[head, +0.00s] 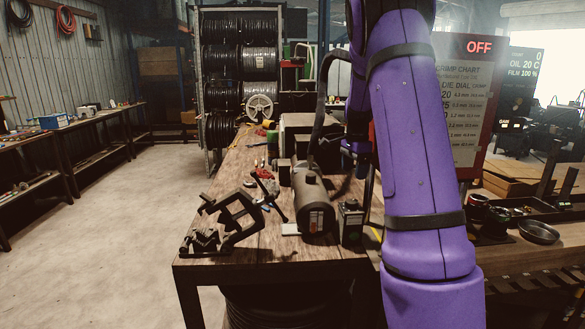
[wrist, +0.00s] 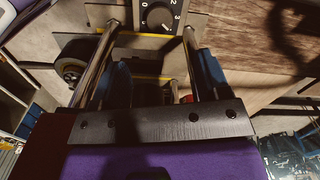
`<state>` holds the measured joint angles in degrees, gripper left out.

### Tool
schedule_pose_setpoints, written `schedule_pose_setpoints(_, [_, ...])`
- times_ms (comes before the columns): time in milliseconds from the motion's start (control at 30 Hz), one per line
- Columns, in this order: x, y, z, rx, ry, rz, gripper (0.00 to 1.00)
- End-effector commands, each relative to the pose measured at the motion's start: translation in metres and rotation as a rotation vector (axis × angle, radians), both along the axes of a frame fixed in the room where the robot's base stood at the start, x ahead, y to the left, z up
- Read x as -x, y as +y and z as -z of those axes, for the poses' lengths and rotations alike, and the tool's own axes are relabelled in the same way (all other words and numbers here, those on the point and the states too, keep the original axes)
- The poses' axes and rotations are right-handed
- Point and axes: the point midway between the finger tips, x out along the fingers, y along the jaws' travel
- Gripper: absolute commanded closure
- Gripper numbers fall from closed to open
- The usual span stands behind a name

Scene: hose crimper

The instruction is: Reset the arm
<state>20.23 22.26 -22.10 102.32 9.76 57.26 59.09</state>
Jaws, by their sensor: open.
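My purple arm fills the right middle of the head view and stands in front of the workbench. My gripper is mostly hidden behind the arm in the head view. In the wrist view my gripper (wrist: 160,75) shows two blue fingers set apart, with nothing visible held between them. A dial (wrist: 158,17) with numbers on a dark plate lies beyond the fingers at the top of the wrist view.
The wooden workbench (head: 225,247) carries a dark clamp-like stand (head: 230,215), a black cylinder (head: 312,205) and a small dark box (head: 350,222). A hose reel rack (head: 240,65) stands behind. A crimp chart board (head: 465,105) and a black tray are at right. Floor at left is clear.

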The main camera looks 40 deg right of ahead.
Motion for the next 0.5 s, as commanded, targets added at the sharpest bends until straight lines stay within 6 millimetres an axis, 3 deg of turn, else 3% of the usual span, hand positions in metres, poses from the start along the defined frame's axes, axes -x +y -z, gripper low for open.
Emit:
schedule_pose_setpoints(267, [0.000,0.004,-0.003,-0.001,-0.005,-0.015,0.31])
schedule_pose_setpoints(367, [0.002,0.018,-0.014,-0.001,-0.022,-0.065,0.31])
schedule_pose_setpoints(500, [0.010,0.057,-0.041,0.000,-0.067,-0.209,0.31])
